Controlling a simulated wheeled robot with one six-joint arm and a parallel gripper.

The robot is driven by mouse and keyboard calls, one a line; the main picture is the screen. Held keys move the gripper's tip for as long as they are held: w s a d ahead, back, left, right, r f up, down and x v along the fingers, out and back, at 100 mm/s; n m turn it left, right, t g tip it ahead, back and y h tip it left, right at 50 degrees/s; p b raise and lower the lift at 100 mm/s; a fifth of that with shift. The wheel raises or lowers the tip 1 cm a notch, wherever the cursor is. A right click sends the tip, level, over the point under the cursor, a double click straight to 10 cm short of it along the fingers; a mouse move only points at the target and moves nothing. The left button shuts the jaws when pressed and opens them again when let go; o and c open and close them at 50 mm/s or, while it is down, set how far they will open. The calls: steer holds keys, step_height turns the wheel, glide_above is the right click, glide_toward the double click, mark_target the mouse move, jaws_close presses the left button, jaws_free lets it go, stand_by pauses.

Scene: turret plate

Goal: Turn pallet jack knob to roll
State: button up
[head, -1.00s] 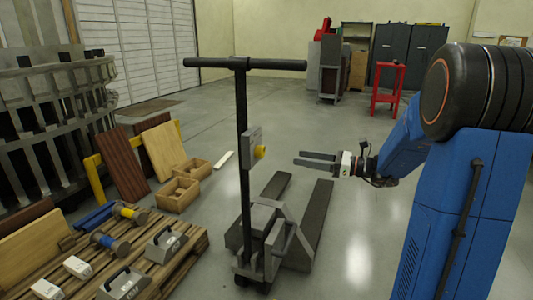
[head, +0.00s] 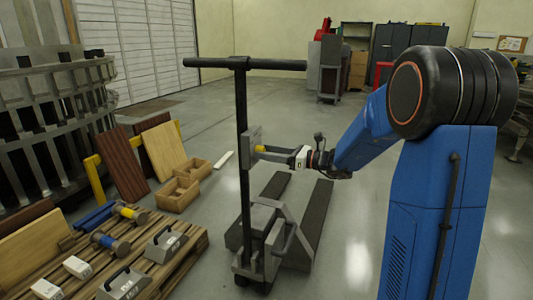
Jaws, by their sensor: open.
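The pallet jack (head: 242,110) stands upright in the middle of the head view, with a black T-handle on top and dark forks behind. A grey plate (head: 250,148) is fixed to its column. The knob's pointer and markings are too small to read.
A wooden pallet (head: 190,245) with weights and tools lies at the lower left. Wooden boxes (head: 180,190) and leaning boards (head: 120,165) stand left of the jack. The jack's forks (head: 312,220) lie below my arm. The floor behind is mostly clear.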

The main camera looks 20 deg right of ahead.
steer(key=shift+w+a, duration=0.15)
steer(key=shift+a, duration=0.05)
steer(key=c, duration=1)
steer(key=shift+c, duration=0.2)
steer(key=n, duration=0.9)
steer(key=shift+n, duration=0.3)
